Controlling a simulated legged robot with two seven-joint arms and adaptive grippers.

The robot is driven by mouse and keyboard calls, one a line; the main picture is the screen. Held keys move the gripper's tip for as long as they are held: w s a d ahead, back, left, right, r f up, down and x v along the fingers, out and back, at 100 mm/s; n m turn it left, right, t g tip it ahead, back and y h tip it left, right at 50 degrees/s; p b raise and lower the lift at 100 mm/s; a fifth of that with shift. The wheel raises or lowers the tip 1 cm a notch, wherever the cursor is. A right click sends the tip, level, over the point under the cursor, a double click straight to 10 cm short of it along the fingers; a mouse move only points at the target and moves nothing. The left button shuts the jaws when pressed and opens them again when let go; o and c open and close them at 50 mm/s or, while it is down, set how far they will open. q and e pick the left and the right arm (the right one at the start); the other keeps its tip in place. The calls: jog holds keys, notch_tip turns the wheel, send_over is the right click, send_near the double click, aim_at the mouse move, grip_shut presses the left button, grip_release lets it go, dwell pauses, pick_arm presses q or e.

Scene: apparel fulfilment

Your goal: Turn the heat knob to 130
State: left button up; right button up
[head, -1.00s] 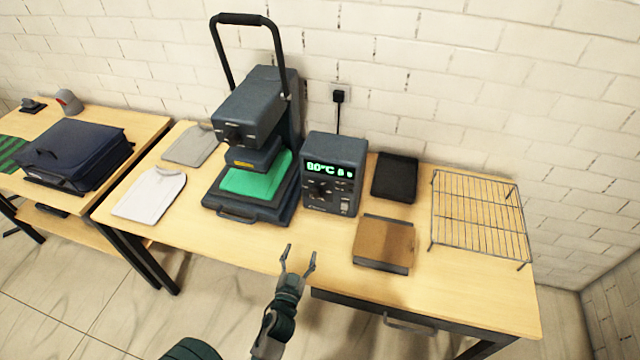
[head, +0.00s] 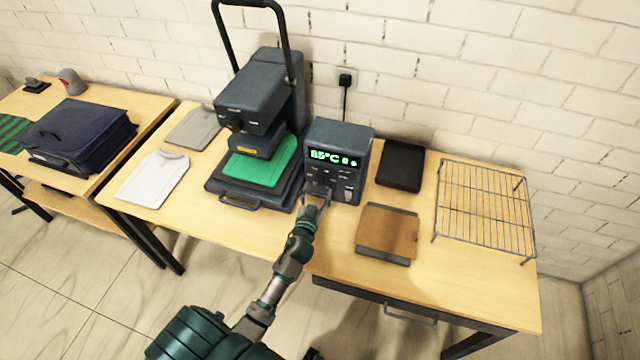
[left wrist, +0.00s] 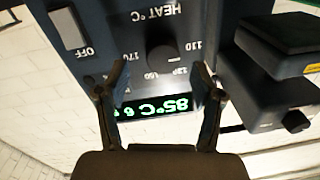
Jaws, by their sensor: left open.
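The dark control box (head: 340,134) stands on the table with a green display (head: 332,157) that reads 85°C. In the left wrist view the picture is upside down; the round dark heat knob (left wrist: 161,58) sits under the "HEAT °C" label, with printed numbers around it, and the display (left wrist: 160,104) again shows 85°C. My left gripper (head: 316,194) is at the lower front of the box. In the left wrist view its open fingers (left wrist: 160,68) stand on either side of the knob; I cannot tell whether they touch it.
A heat press (head: 262,105) with a green cloth (head: 262,163) stands just left of the box. A brown board (head: 387,231), a black folded item (head: 401,166) and a wire rack (head: 486,208) lie to the right. A white shirt (head: 152,178) lies at left.

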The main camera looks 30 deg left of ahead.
aim_at(319, 183)
pick_arm(q)
jog(key=w+a, duration=0.2)
jog(key=w, duration=0.1)
jog(key=shift+w+f, duration=0.1)
jog(key=shift+f, duration=0.05)
jog(key=shift+d, duration=0.5)
jog(key=shift+c, duration=0.2)
jog(key=shift+d, duration=0.1)
jog(key=c, duration=1.1)
jog(key=shift+a, duration=0.3)
pick_arm(e)
jog(key=shift+s, duration=0.2)
